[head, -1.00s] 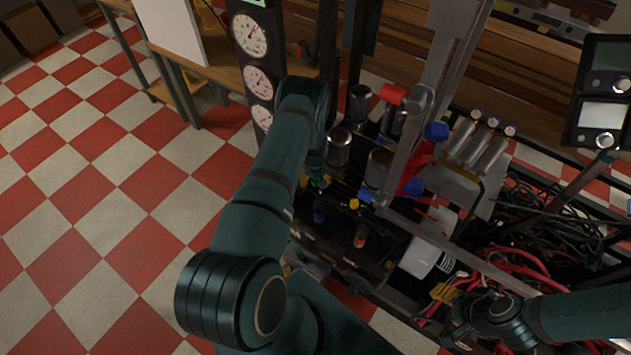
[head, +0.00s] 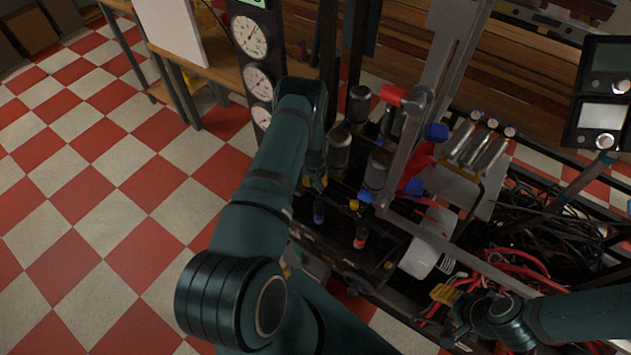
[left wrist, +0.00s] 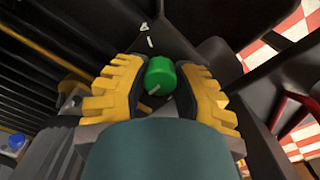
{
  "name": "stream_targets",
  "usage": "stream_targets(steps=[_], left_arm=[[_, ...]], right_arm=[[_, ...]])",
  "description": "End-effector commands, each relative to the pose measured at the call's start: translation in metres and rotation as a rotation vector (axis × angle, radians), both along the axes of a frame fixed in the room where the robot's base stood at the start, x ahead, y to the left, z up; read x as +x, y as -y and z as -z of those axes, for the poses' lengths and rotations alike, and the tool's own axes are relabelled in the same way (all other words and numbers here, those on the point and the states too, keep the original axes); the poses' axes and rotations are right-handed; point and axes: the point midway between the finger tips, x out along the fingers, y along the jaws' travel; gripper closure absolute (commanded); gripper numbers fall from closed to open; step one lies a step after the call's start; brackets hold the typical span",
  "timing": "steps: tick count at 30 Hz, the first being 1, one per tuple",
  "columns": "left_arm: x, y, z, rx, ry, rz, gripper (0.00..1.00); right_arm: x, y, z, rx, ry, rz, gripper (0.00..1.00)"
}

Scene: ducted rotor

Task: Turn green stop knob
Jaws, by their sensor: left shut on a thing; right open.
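The green stop knob (left wrist: 160,76) is a short round cap with a pale mark on its lower edge, in the left wrist view. My left gripper (left wrist: 163,88) has its yellow ridged fingers on either side of the knob and is shut on it. In the head view my left gripper (head: 316,182) is mostly hidden behind its own arm, and I cannot make out the knob there. My right gripper (head: 452,318) is open at the lower right of the head view, beside red cables, holding nothing that I can see.
A dark panel with several white gauges (head: 251,36) stands behind my left arm. Dark cylinders (head: 339,150), blue and red fittings and a metal bar (head: 412,140) crowd the rig to its right. Loose black cables (head: 545,215) fill the right side. The checkered floor at left is clear.

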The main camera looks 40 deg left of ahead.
Motion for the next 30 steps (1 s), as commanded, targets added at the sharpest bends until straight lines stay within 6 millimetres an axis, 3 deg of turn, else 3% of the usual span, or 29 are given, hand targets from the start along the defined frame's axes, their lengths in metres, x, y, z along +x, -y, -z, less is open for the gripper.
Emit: stream_targets(steps=[1, 3, 13, 17, 30], left_arm=[[0.000, 0.000, 0.000, 0.000, -0.001, -0.001, 0.64], [-0.001, 0.000, 0.000, 0.000, -0.001, -0.001, 0.39], [0.000, 0.000, -0.001, -0.001, -0.001, -0.001, 0.39], [0.001, 0.000, -0.011, 0.001, 0.002, -0.001, 0.39], [0.000, 0.000, -0.093, 0.000, 0.001, -0.001, 0.39]], right_arm=[[0.000, 0.000, 0.000, 0.000, 0.000, 0.000, 0.43], [0.000, 0.000, 0.000, 0.000, 0.000, 0.000, 0.43], [0.000, 0.000, 0.000, 0.000, 0.000, 0.000, 0.43], [0.000, 0.000, 0.000, 0.000, 0.000, 0.000, 0.43], [0.000, 0.000, 0.000, 0.000, 0.000, 0.000, 0.43]])
